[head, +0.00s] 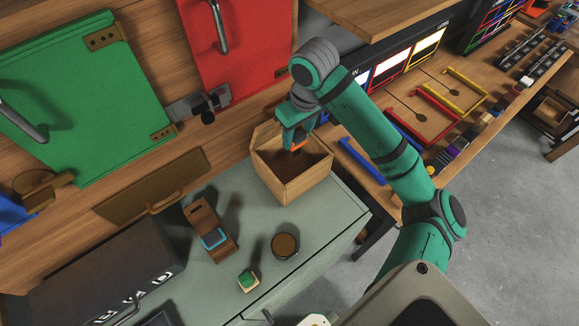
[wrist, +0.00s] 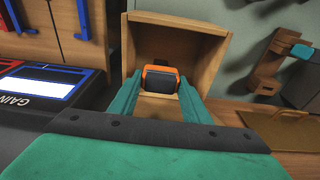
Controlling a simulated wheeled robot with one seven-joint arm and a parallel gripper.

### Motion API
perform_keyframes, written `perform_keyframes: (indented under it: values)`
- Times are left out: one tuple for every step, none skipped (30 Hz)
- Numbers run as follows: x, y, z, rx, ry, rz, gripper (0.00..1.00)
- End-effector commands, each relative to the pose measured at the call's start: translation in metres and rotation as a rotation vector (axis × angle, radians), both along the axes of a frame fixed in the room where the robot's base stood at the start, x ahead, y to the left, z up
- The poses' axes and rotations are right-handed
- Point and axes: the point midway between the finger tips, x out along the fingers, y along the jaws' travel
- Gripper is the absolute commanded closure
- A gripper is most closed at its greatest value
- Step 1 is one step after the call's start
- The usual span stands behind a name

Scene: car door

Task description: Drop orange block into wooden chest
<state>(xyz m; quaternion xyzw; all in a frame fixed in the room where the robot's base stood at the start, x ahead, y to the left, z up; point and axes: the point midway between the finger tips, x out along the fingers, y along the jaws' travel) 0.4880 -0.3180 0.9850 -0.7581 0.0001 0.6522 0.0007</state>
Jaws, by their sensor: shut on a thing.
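The wooden chest (head: 284,187) stands open on the grey-green cabinet top in the head view, and it fills the middle of the wrist view (wrist: 215,50). My gripper (head: 297,143) is over the chest opening, pointing down. It is shut on the orange block (head: 296,147), which shows between the green fingers in the wrist view (wrist: 161,73) with a dark face. The block appears above or just inside the opening; its exact height over the chest floor is hard to tell. The chest interior is partly shaded.
On the cabinet top (head: 335,212) near the chest stand a brown holder with a blue piece (head: 213,238), a round brown-topped cup (head: 285,246) and a small green block (head: 247,281). A wooden shelf edge (head: 375,15) overhangs at the back right.

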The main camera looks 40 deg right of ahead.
Motion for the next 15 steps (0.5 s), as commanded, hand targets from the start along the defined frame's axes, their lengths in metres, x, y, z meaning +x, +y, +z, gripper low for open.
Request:
perform_keyframes:
  values:
    - [-0.0001,-0.0001,-0.0024,0.0,0.0,0.0,0.8]
    - [-0.0002,-0.0002,-0.0035,-0.001,0.0,0.0,0.8]
    - [-0.0001,-0.0003,-0.0044,-0.001,0.0,0.0,0.8]
    - [-0.0002,-0.0003,-0.0049,-0.001,0.0,0.0,0.8]
    - [-0.0001,-0.0003,-0.0053,-0.001,0.0,0.0,0.8]
    - [-0.0001,-0.0003,-0.0055,-0.001,0.0,0.0,0.8]
    - [-0.0001,-0.0003,-0.0055,-0.001,0.0,0.0,0.8]
    - [-0.0001,-0.0002,-0.0056,-0.001,0.0,0.0,0.8]
    - [-0.0001,-0.0002,-0.0055,-0.001,0.0,0.0,0.8]
    - [-0.0001,-0.0002,-0.0055,-0.001,0.0,0.0,0.8]
    - [-0.0001,-0.0001,-0.0055,-0.001,0.0,0.0,0.8]
    - [0.0,-0.0001,-0.0055,-0.001,0.0,0.0,0.54]
    - [0.0,-0.0001,-0.0054,-0.001,0.0,0.0,0.47]
    - [0.0,-0.0001,-0.0054,-0.001,0.0,0.0,0.4]
    - [0.0,-0.0001,-0.0054,-0.001,0.0,0.0,0.35]
